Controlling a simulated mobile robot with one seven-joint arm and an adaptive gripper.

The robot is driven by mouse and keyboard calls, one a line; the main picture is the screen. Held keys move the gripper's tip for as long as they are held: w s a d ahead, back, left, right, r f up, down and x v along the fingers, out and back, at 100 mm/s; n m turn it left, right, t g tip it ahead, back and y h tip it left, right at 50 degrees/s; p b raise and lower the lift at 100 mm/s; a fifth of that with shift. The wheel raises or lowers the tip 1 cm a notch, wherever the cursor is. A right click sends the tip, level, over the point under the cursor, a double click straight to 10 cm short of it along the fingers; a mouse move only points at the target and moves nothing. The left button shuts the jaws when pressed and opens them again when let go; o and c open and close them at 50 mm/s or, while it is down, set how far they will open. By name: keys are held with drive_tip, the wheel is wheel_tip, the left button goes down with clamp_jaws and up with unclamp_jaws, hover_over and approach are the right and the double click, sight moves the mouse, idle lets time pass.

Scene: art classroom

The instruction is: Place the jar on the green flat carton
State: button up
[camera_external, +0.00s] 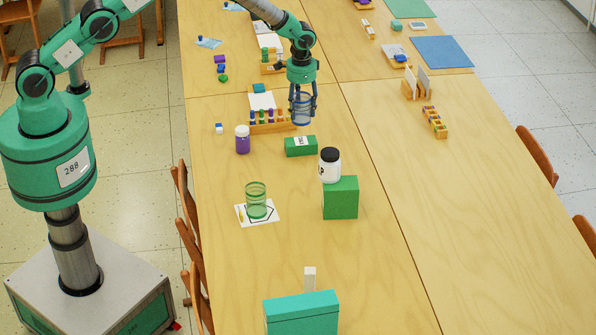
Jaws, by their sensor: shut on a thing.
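My gripper (302,98) points down near the middle of the table, shut on a clear blue jar (301,112). The jar is upright between the fingers. Whether its base touches the table or hangs a little above it I cannot tell. The green flat carton (293,148) with a white label lies on the table just in front of the jar in this view, apart from it. Nothing stands on the carton.
A purple bottle (242,142) and a rack of coloured pieces (268,127) are left of the jar. A white jar (330,165) stands on a taller green box (341,200). A green glass (256,198) stands on a white card. The right-hand table is mostly clear.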

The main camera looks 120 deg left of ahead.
sight(301, 98)
drive_tip(key=shift+f, duration=2)
drive_tip(key=shift+f, duration=0.1)
drive_tip(key=shift+f, duration=1.95)
drive_tip(key=shift+f, duration=0.15)
drive_tip(key=o, duration=1.2)
drive_tip(key=shift+c, duration=0.2)
drive_tip(key=shift+r, duration=6.1)
